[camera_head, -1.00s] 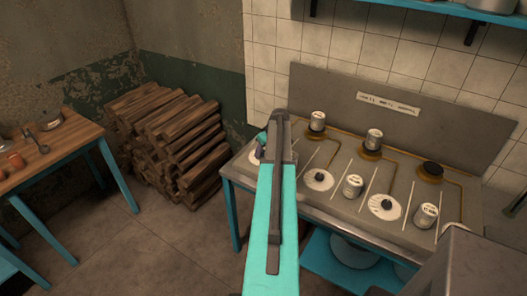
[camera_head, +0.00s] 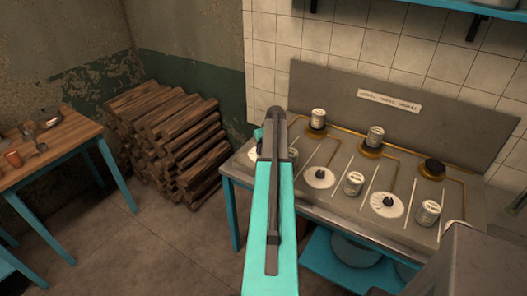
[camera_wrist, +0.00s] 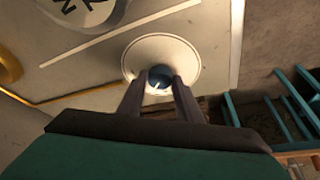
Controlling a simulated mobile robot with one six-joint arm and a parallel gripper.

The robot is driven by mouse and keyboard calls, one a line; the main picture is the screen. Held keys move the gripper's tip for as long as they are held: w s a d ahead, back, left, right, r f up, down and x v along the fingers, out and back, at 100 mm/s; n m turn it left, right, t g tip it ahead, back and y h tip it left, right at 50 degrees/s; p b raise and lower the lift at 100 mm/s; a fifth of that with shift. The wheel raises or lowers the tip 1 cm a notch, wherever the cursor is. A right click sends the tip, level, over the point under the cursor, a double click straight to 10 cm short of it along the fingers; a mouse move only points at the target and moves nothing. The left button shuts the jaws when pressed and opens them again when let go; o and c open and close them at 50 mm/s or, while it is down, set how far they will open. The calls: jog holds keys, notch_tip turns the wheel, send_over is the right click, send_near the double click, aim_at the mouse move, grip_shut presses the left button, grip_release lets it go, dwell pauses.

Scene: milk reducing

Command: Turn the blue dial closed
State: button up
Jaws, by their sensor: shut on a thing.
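The blue dial (camera_wrist: 158,73) sits at the middle of a round white disc (camera_wrist: 125,57) on the grey panel, in the wrist view. My gripper (camera_wrist: 159,84) has its two dark fingers on either side of the dial, closed on it. A small white mark shows on the dial's top, but I cannot read its setting. In the head view my arm covers most of the gripper and the dial. Only part of the white disc (camera_head: 253,154) shows left of my arm, at the panel's left end.
More white discs with dark dials (camera_head: 320,176) (camera_head: 387,203) run rightward along the panel. Cans stand between them (camera_head: 354,183) (camera_head: 428,212), and others stand on the rear burners (camera_head: 318,118) (camera_head: 375,136). A wood pile (camera_head: 170,140) is at left. In the wrist view, a can (camera_wrist: 85,12) is close by.

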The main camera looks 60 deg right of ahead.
jog(key=m+b, duration=0.1)
jog(key=m, duration=0.1)
jog(key=m+h+b, duration=0.1)
jog(key=m, duration=0.1)
jog(key=shift+w+a+f+g+b, duration=0.15)
jog(key=shift+w+a+g+b, duration=0.05)
jog(key=shift+g+b, duration=0.2)
jog(key=shift+w+m+g+h+b, duration=0.1)
jog(key=shift+m+g+h+b, duration=0.25)
jog(key=shift+m, duration=0.55)
jog(key=shift+m+g+h+b, duration=0.2)
jog(key=shift+m+b, duration=0.25)
jog(key=shift+m, duration=0.45)
jog(key=o, duration=1)
jog(key=shift+o, duration=0.2)
jog(key=shift+r, duration=0.25)
jog(key=b+v, duration=0.3)
jog(key=v, duration=1)
jog(key=shift+r, duration=0.35)
jog(key=shift+w+a, duration=0.1)
jog(key=shift+a, duration=0.05)
